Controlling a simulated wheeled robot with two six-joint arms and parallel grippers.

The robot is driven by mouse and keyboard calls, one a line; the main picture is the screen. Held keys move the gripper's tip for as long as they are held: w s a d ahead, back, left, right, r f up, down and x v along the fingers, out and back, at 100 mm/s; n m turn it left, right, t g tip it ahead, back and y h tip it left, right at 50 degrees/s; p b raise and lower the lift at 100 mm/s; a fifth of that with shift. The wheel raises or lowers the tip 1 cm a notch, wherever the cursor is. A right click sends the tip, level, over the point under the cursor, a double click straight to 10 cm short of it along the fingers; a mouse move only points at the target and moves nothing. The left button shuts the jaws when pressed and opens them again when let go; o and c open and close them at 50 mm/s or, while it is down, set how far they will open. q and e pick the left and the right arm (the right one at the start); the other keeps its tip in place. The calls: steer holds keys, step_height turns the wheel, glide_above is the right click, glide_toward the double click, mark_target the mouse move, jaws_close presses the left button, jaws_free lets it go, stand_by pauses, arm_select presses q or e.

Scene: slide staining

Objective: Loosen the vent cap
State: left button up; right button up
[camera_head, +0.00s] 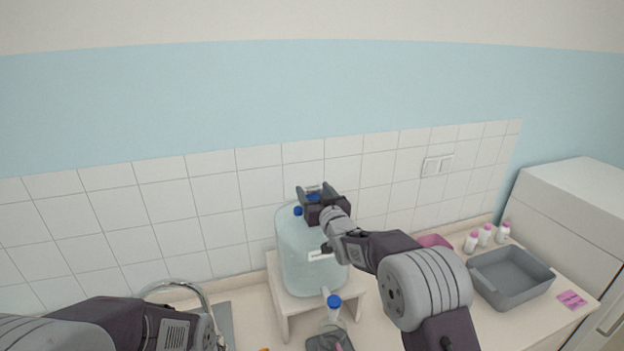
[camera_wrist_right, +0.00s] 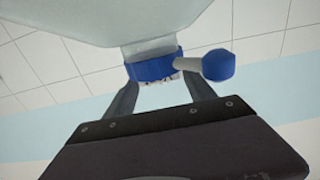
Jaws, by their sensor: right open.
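A large translucent bottle (camera_head: 300,258) stands on a white stand. On its neck is a wide blue cap (camera_wrist_right: 152,66), also partly visible in the head view (camera_head: 313,198). A smaller round blue cap (camera_wrist_right: 218,65) sits on a side stub beside it, and it shows in the head view (camera_head: 298,211). I cannot tell which one is the vent cap. My right gripper (camera_head: 314,190) is open at the bottle top. In the right wrist view its fingers (camera_wrist_right: 160,92) lie on either side of the wide cap; contact is unclear. My left gripper is not in view.
The white stand (camera_head: 280,290) bears the bottle. A blue-topped tap (camera_head: 334,302) is low on its front, above a dark tray (camera_head: 322,344). A metal faucet (camera_head: 192,288) is left. A grey basin (camera_head: 512,288) and several pink-capped bottles (camera_head: 472,243) are right. A tiled wall is behind.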

steer(key=shift+p+x, duration=0.35)
steer(key=shift+x, duration=0.7)
steer(key=shift+d, duration=0.15)
steer(key=shift+s, duration=0.1)
jaws_close()
